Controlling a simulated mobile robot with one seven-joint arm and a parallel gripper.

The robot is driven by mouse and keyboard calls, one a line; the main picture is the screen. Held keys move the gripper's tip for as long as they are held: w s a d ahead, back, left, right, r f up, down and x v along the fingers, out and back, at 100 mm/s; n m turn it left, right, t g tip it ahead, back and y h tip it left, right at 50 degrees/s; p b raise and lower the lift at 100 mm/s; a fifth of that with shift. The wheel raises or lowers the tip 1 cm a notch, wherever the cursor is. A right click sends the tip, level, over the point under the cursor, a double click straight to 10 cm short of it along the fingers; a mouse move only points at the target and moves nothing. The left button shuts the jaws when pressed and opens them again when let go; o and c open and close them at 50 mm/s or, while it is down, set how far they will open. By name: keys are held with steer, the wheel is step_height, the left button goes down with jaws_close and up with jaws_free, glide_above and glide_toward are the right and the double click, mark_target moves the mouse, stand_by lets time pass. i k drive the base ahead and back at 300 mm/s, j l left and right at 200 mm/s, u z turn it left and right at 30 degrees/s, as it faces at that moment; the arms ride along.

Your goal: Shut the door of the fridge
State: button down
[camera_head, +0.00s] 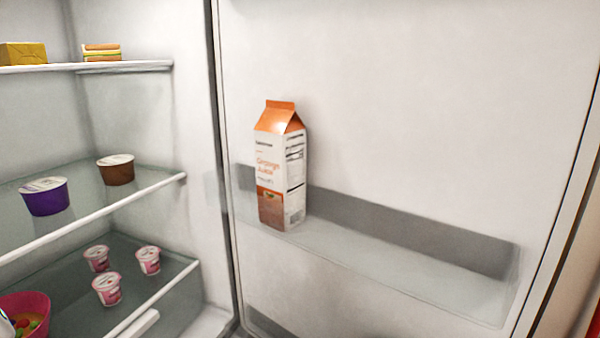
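The fridge door (420,110) stands open and fills the right half of the head view, its inner face towards me. An orange and white juice carton (282,165) stands upright in the clear door shelf (430,280). The fridge interior (195,130) is open on the left, joined to the door along a dark vertical line (222,160). The door's outer edge (570,190) runs down the right side. My gripper is not in view.
Fridge shelves on the left hold a yellow box (22,54), a sandwich-like item (101,52), a purple tub (45,196), a brown tub (116,169), pink cups (106,289) and a pink bowl (25,312). No obstacle shows before the door.

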mark_target(452, 166)
steer(key=z, duration=0.45)
steer(key=l+z, duration=0.15)
steer(key=z, duration=0.75)
steer(key=l+z, duration=0.15)
steer(key=z, duration=0.3)
steer(key=i+j, duration=0.2)
steer(key=i, duration=0.2)
